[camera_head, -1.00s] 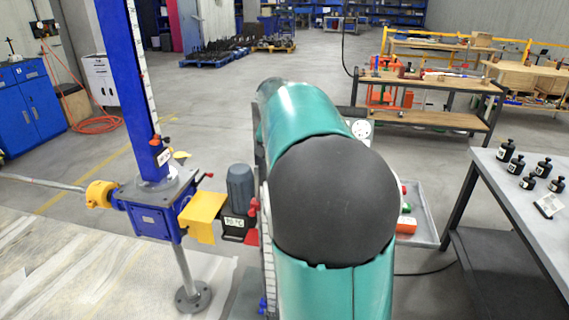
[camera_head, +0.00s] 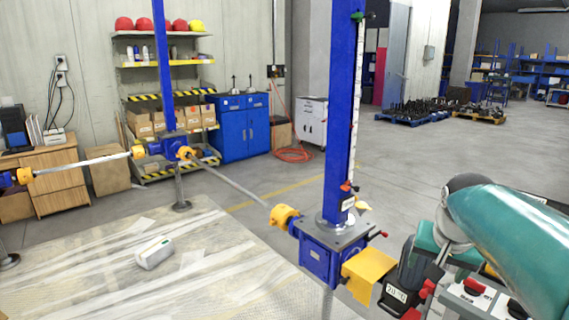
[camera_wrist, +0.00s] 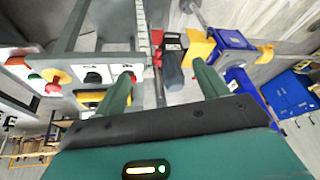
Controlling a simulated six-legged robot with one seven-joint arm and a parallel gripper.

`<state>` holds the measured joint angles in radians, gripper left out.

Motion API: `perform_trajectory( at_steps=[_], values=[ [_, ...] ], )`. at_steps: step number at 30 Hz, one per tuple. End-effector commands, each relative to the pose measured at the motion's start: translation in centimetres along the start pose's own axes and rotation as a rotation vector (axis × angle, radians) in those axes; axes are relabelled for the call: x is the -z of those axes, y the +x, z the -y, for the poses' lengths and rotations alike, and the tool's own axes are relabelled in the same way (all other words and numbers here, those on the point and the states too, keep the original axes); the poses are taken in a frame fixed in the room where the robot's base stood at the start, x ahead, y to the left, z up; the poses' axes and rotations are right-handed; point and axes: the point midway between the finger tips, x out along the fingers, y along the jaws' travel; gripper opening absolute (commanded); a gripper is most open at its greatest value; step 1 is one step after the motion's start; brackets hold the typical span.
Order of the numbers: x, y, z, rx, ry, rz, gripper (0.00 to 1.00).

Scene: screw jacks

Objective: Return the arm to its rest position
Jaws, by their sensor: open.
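My teal arm (camera_head: 515,240) reaches in from the right edge of the head view; its gripper end cannot be made out there. In the wrist view my gripper (camera_wrist: 163,85) shows its two green fingers spread apart with nothing between them. Beyond the fingers are a dark motor (camera_wrist: 172,72), a yellow guard (camera_wrist: 199,50) and a blue gearbox (camera_wrist: 232,39). The fingers appear apart from these parts, though the distance is hard to judge.
A blue screw jack column (camera_head: 341,110) stands on its gearbox (camera_head: 325,250) left of my arm. A control panel with knobs (camera_head: 478,293) lies beneath the arm. A white case (camera_head: 154,252) lies on the pale floor sheet. Shelves (camera_head: 165,62) and a blue cabinet (camera_head: 240,128) stand behind.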

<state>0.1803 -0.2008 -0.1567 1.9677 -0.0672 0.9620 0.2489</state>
Motion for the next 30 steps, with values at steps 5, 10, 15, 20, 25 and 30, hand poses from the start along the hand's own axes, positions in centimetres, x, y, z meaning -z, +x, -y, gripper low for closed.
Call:
perform_trajectory(
  at_steps=[5,10,15,20,25,30],
  values=[
    [-7.7,-2.2,3.4,0.084,-0.182,-0.017,0.73],
    [-15.0,-3.0,5.1,0.142,-0.354,-0.039,0.73],
    [-20.2,-2.7,5.6,0.174,-0.481,-0.059,0.73],
    [-21.9,-2.5,5.6,0.182,-0.523,-0.065,0.73],
    [-22.0,-2.4,5.6,0.182,-0.524,-0.065,0.73],
    [-21.9,-2.4,5.6,0.182,-0.523,-0.065,0.73]
  ],
)
